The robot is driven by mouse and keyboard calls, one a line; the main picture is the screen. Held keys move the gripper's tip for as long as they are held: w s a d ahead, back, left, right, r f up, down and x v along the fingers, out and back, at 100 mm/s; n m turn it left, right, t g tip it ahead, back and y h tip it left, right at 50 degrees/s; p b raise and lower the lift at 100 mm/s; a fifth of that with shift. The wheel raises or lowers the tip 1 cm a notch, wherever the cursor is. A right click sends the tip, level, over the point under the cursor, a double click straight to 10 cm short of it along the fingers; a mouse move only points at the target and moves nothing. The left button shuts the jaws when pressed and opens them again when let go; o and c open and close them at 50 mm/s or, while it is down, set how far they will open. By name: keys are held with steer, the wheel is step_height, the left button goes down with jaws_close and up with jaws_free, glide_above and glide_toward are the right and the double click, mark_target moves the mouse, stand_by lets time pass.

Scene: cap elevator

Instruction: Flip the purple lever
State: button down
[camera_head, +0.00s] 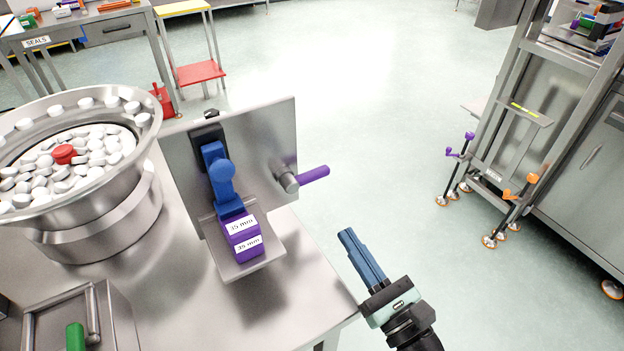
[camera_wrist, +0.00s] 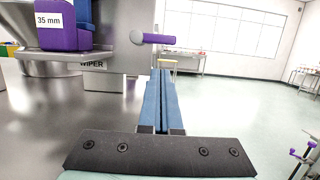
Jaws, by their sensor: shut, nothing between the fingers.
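The purple lever (camera_head: 313,175) sticks out to the right from a metal hub on the upright steel plate. In the wrist view the purple lever (camera_wrist: 158,39) points right, above and beyond my fingertips. My gripper (camera_head: 347,234) is shut and empty, its blue fingers together, to the lower right of the lever in the head view. The gripper also shows in the wrist view (camera_wrist: 161,74). The fingers appear apart from the lever. Purple blocks (camera_head: 243,238) labelled 35 mm sit on a steel ledge under a blue clamp-like part (camera_head: 219,175).
A bowl (camera_head: 75,219) of white caps with a red one stands left on the steel table (camera_head: 190,310). A green handle (camera_head: 75,336) is at front left. A metal rack (camera_head: 548,130) with purple and orange levers stands right. Floor between is clear.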

mark_target(307, 178)
steer(key=shift+s+d, duration=0.1)
steer(key=shift+r, duration=0.1)
steer(key=x, duration=1)
steer(key=shift+p, duration=0.35)
